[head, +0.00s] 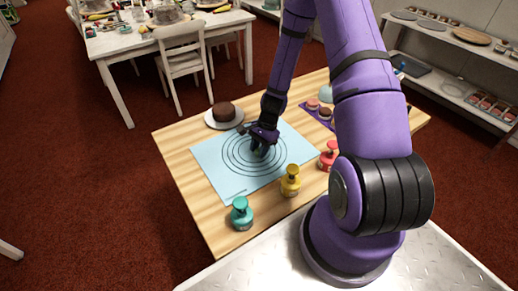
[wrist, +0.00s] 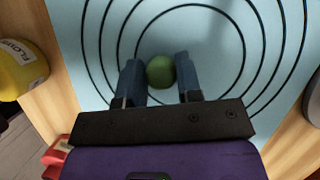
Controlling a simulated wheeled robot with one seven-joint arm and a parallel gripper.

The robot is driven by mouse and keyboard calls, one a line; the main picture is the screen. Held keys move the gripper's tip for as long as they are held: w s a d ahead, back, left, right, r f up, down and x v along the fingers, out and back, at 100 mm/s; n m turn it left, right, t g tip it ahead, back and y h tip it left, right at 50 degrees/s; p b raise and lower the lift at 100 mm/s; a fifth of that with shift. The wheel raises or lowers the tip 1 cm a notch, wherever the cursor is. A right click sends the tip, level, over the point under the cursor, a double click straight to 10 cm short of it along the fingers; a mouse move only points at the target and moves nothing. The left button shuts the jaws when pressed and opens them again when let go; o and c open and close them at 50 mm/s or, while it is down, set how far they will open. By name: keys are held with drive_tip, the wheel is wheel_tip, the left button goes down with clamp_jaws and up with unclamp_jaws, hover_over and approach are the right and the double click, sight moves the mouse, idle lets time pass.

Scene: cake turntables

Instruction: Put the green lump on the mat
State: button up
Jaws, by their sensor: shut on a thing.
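The mat is a light blue sheet with dark concentric rings; it lies on the wooden table in the head view (head: 215,178) and fills much of the wrist view (wrist: 66,22). My gripper (head: 262,148) is over the ringed middle of the mat, pointing down. In the wrist view my gripper (wrist: 160,78) is shut on the green lump (wrist: 160,70), a small round ball between the two fingers. The lump is over the inner rings. I cannot tell whether it touches the mat. In the head view the lump is mostly hidden by the fingers.
A teal bottle (head: 241,214), a yellow bottle (head: 290,181) and a red bottle (head: 328,156) stand along the near side. A dark cake (head: 224,111) sits on a white plate behind the mat. A purple tray (head: 315,117) holds small cakes at the right.

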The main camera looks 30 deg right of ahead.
drive_tip(key=shift+f, duration=0.15)
drive_tip(key=o, duration=0.9)
